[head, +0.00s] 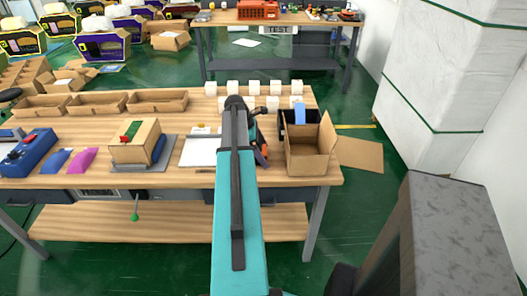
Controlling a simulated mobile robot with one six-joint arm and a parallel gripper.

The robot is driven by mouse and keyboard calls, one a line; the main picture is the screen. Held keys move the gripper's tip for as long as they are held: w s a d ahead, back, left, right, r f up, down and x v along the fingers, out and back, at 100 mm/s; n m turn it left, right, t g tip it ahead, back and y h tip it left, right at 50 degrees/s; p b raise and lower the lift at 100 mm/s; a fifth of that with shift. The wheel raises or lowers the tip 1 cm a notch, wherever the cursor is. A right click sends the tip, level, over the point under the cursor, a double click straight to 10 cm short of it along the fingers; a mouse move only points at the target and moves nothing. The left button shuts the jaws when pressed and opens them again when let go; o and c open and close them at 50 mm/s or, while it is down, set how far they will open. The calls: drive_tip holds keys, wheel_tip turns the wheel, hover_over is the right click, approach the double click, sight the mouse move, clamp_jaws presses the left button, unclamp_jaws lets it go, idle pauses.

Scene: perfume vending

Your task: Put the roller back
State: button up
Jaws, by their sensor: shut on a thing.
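My teal arm reaches over the wooden table, and its dark end is above the white tray. My gripper (258,112) is mostly hidden behind the arm, and its fingertips are not clear. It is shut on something. A small dark and orange thing (262,150) shows just right of the arm, between the tray and the open cardboard box, and is probably the roller. Its full shape and any contact with the table are hidden.
The open cardboard box (309,161) stands at the table's right end, with a dark holder with a blue item (300,113) behind it. White boxes (232,87) line the back edge. A brown box on a grey plate (118,167) and cardboard trays (97,105) stand left.

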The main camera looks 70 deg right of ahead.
drive_tip(key=shift+o, duration=0.2)
drive_tip(key=shift+a+f, duration=0.1)
drive_tip(key=shift+f, duration=0.3)
drive_tip(key=shift+a+f, duration=0.1)
drive_tip(key=shift+f, duration=0.15)
drive_tip(key=shift+c, duration=0.9)
drive_tip(key=o, duration=0.8)
drive_tip(key=shift+f, duration=0.1)
drive_tip(key=shift+o, duration=0.2)
drive_tip(key=shift+r, duration=0.2)
drive_tip(key=shift+w+r, duration=0.1)
drive_tip(key=shift+r, duration=0.45)
drive_tip(key=b+v, duration=0.1)
drive_tip(key=v, duration=0.4)
drive_tip(key=b+v, duration=0.1)
drive_tip(key=v, duration=0.5)
drive_tip(key=shift+w+r, duration=0.1)
drive_tip(key=shift+r, duration=0.4)
drive_tip(key=shift+r, duration=0.1)
